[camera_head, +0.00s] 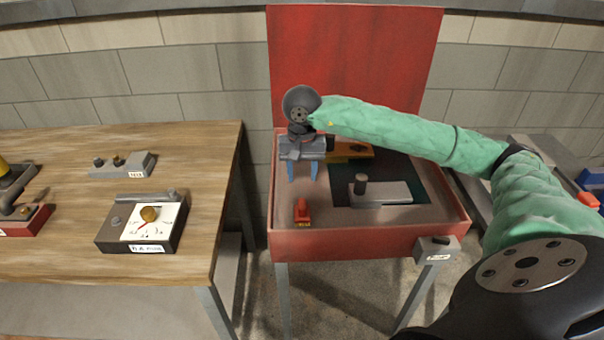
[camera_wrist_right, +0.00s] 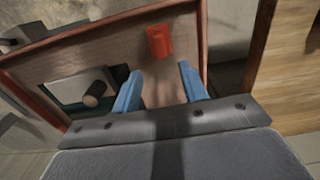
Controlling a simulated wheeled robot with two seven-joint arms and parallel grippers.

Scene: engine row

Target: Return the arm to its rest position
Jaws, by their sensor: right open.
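My right arm (camera_head: 400,130), in a green sleeve, reaches in from the right over the red box on legs (camera_head: 350,244). My right gripper (camera_head: 302,172) has blue fingers pointing down above the box's left part. In the right wrist view its two fingers (camera_wrist_right: 165,90) are apart with nothing between them. A small red-orange object (camera_head: 302,211) lies on the box floor in front of the gripper, apart from it. It also shows beyond the fingertips in the right wrist view (camera_wrist_right: 160,41). My left gripper is not in view.
The box holds a grey block with a dark knob (camera_head: 382,193) and a yellow-orange part (camera_head: 350,149) partly behind the gripper. Its red lid (camera_head: 352,65) stands upright behind. A wooden table (camera_head: 60,255) at left carries a gauge box (camera_head: 143,225) and a grey switch block (camera_head: 122,166).

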